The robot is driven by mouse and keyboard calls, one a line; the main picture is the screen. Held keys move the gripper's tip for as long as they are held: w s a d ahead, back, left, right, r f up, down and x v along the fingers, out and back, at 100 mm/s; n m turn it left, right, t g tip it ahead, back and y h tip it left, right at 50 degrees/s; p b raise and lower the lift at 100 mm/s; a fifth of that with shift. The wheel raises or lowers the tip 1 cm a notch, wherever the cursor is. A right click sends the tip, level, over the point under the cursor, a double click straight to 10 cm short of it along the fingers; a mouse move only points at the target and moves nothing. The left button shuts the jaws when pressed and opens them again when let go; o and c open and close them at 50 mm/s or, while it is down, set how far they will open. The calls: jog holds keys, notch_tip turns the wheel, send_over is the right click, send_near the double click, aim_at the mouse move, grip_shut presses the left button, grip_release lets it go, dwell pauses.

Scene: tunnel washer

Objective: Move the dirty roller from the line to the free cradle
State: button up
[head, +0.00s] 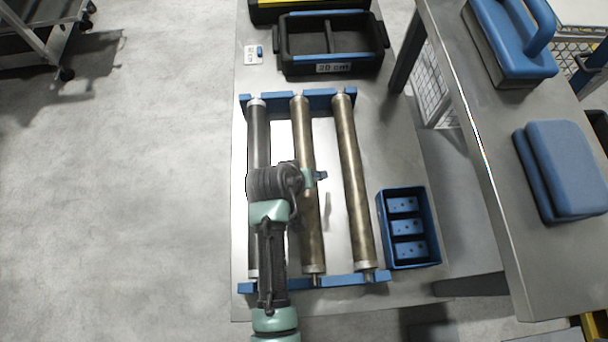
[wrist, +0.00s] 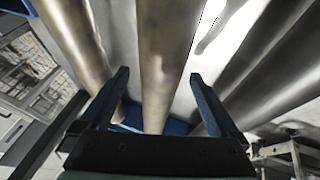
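Three long rollers lie side by side across blue end supports (head: 330,281) in the head view. The left roller (head: 252,225) is dark grey; the middle roller (head: 303,130) and right roller (head: 352,170) are brownish with pale ends. I cannot tell for sure which is the dirty roller, nor pick out a free cradle. My gripper (head: 318,176) is over the middle roller, partly hidden by my wrist. In the wrist view my gripper (wrist: 160,100) is open, with the middle roller (wrist: 165,50) showing between its fingers; contact cannot be told.
A blue box (head: 384,225) with several blocks stands right of the rollers. A raised bench (head: 480,190) on the right carries a blue-handled tool (head: 515,60) and blue pads (head: 565,170).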

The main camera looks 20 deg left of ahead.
jog(key=shift+s+f, duration=0.1)
jog(key=shift+f, duration=0.05)
jog(key=v, duration=1.3)
jog(key=w+r+m+t+y, duration=0.15)
jog(key=w+r+t, duration=0.45)
jog(key=r, duration=0.8)
jog(key=w+r+m+t+y, duration=0.15)
jog(key=w+r+t, duration=0.25)
jog(key=w+r, duration=0.75)
jog(key=s+d+r+m+t, duration=0.1)
jog(key=s+d+r+t, duration=0.15)
jog(key=r, duration=0.75)
jog(key=s+d+r+t, duration=0.2)
jog(key=d+r+t, duration=0.1)
jog(key=r, duration=0.7)
jog(key=s+d+r+t+h, duration=0.1)
jog(key=s+d+r+t, duration=0.1)
jog(key=r, duration=0.5)
jog(key=s+d+r+m+t, duration=0.1)
jog(key=s+d+r+t, duration=0.2)
jog(key=s+r, duration=0.4)
jog(key=shift+d+r+t+h, duration=0.2)
jog(key=shift+r+t+h, duration=0.2)
jog(key=shift+r+t, duration=0.4)
